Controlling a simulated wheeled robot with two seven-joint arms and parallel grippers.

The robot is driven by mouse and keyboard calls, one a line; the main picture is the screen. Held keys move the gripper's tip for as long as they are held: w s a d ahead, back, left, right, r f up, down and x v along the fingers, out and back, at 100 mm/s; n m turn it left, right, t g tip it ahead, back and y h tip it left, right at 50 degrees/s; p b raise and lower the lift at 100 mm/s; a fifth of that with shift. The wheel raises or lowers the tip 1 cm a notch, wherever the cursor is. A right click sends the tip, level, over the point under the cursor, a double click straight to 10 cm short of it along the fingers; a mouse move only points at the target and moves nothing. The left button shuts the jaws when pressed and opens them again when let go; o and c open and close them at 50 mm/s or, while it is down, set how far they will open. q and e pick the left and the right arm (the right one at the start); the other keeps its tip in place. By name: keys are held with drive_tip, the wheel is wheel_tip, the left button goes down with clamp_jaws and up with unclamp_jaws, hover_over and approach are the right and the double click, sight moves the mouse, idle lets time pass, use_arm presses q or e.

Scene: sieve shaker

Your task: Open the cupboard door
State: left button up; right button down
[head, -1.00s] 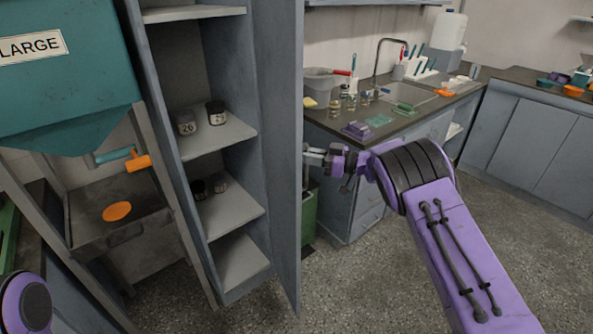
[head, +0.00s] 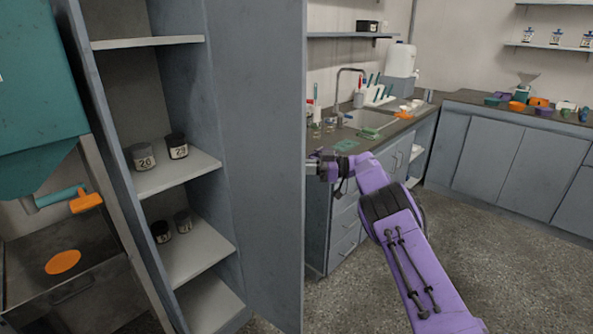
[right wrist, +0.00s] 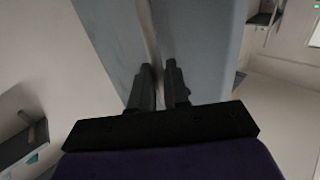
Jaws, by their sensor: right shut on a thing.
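The cupboard (head: 184,85) is tall and grey and stands open at the left of the head view, its shelves showing. Its grey door (head: 255,150) stands swung out, with its inner face towards me. My right gripper (head: 311,167) is at the door's free edge, about mid-height, its fingertips partly hidden by the door. In the right wrist view the two dark fingers (right wrist: 161,85) are close together on the grey door (right wrist: 205,40), shut on it at its edge. Whether they hold a handle there cannot be told. My left gripper is out of view.
Dark jars (head: 177,146) stand on the cupboard shelves. A teal hopper (head: 35,140) and a metal tray (head: 95,275) are at the left. A sink counter (head: 345,150) stands behind the door. The speckled floor at right is clear.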

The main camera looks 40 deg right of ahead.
drive_tip(key=shift+w+a+r, duration=0.1)
drive_tip(key=shift+a+r, duration=0.1)
drive_tip(key=shift+r, duration=0.05)
drive_tip(key=c, duration=1.3)
unclamp_jaws()
drive_tip(key=shift+a, duration=0.1)
drive_tip(key=b+v, duration=0.2)
drive_tip(key=v, duration=0.8)
drive_tip(key=shift+d+f, duration=0.15)
drive_tip(key=shift+d, duration=0.15)
